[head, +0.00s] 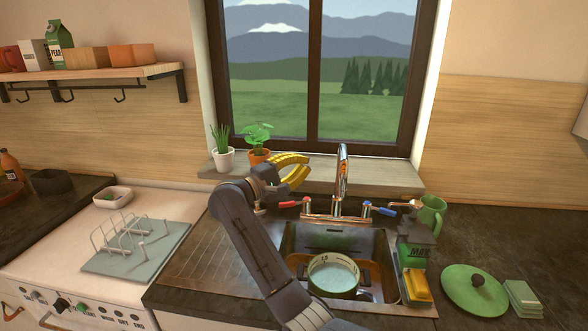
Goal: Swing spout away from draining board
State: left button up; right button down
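The chrome tap spout (343,172) stands tall behind the sink, on a base with a red-marked lever at the left and a blue-marked one at the right. Seen nearly end-on, it appears to point forward over the basin. The ribbed draining board (205,262) lies left of the basin, partly covered by my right arm. My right gripper (307,169), with yellow fingers, is open and empty, left of the spout and apart from it in the picture. Its depth relative to the spout is hard to tell. My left gripper is not in view.
A pot (333,274) sits in the sink basin (300,238). Two potted plants (257,137) stand on the sill behind my gripper.

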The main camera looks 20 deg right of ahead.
jog(key=s+d+r, duration=0.1)
jog(key=d, duration=0.7)
jog(key=shift+r, duration=0.25)
jog(key=shift+s, duration=0.1)
jog(key=shift+s+d+n+t, duration=0.3)
jog(key=shift+n+t, duration=0.2)
jog(key=shift+t, duration=0.4)
